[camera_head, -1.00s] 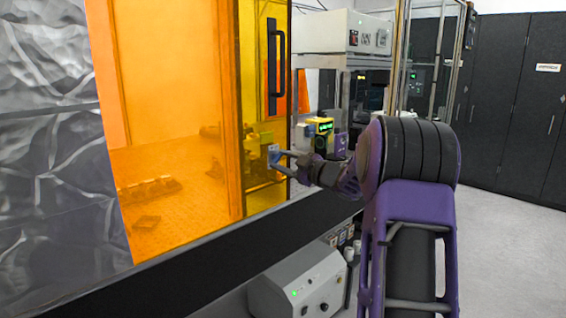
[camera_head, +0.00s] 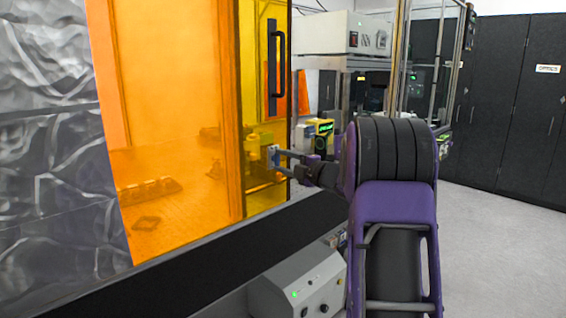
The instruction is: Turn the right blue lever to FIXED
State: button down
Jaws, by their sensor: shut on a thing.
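My gripper (camera_head: 277,164) reaches left from the purple arm and sits at the right edge of the orange panel. No second blue lever can be made out.
An orange see-through enclosure panel (camera_head: 175,100) with a black handle (camera_head: 278,65) stands at the left. A black ledge (camera_head: 215,255) runs below it. A grey control box (camera_head: 300,285) stands in front. A yellow device (camera_head: 322,130) is behind the gripper. Floor is clear at right.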

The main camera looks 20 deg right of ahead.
jog(key=shift+n, duration=0.3)
dwell(0.4)
jog(key=shift+c, duration=1.6)
grip_release()
jog(key=v, duration=1.7)
jog(key=shift+s, duration=0.2)
jog(key=shift+w+d+r, duration=0.1)
jog(key=shift+r, duration=0.05)
